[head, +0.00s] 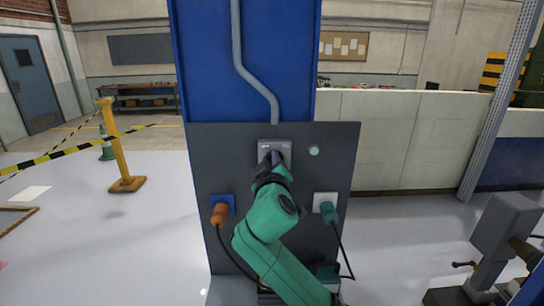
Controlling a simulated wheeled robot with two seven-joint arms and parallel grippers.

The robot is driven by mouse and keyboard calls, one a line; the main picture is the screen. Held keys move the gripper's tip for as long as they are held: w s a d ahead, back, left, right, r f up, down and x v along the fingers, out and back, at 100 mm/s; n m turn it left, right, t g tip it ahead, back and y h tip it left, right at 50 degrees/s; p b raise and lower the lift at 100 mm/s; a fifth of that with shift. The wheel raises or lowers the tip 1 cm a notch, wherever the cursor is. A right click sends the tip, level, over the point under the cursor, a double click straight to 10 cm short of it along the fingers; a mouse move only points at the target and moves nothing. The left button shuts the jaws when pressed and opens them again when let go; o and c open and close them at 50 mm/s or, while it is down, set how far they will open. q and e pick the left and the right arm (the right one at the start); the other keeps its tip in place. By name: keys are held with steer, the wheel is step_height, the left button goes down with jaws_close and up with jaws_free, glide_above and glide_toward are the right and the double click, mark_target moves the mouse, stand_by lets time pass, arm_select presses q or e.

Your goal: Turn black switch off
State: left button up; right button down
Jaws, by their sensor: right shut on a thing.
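A grey switch box (266,146) is mounted high on a dark panel (335,150), below a grey conduit. My right gripper (272,160) is at the lower part of this box, at the end of the green right arm. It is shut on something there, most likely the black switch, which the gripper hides. I cannot tell the switch's position. My left gripper is not in view.
An orange plug (220,213) sits in a blue socket at the panel's left, and a green plug (328,211) in a white socket at its right. Their black cables hang down. A round pale green light (314,150) is right of the box.

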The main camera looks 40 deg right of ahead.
steer(key=shift+f+n, duration=0.1)
steer(key=shift+n, duration=0.5)
steer(key=c, duration=0.8)
jaws_free()
steer(key=shift+w, duration=0.1)
steer(key=shift+o, duration=0.2)
steer(key=p+v, duration=0.5)
steer(key=v, duration=0.9)
steer(key=shift+s+a, duration=0.2)
steer(key=shift+s, duration=0.05)
